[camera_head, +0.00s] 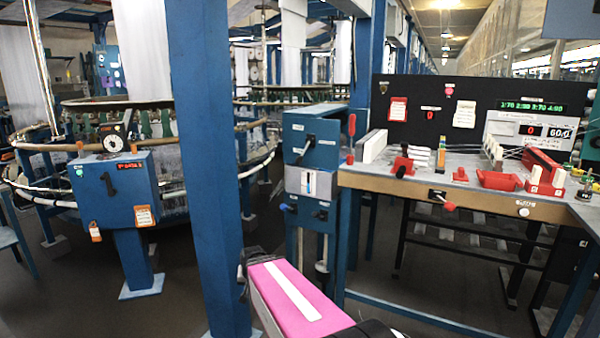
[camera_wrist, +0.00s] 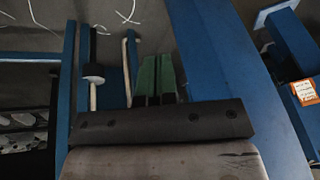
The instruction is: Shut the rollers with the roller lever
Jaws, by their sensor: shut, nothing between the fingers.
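A blue machine box (camera_head: 312,138) with a dark lever (camera_head: 305,148) on its front stands right of the large blue post. Below it is a grey unit (camera_head: 295,180) with a pale slotted plate, and blue-handled levers (camera_head: 288,208) sit lower still. I cannot tell for sure which is the roller lever; the rollers are not clearly seen. In the wrist view, my gripper (camera_wrist: 156,62) has its two green fingers side by side, shut and empty. A pale rod with a black collar (camera_wrist: 93,72) and another pale rod (camera_wrist: 129,68) show left of the fingers, apart from them in the picture.
The blue post (camera_head: 207,150) stands close to my pink arm and also fills the right of the wrist view (camera_wrist: 215,50). A workbench (camera_head: 455,199) with red trays is at right. A blue control box (camera_head: 115,190) stands at left by the circular loom. Dark floor lies between.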

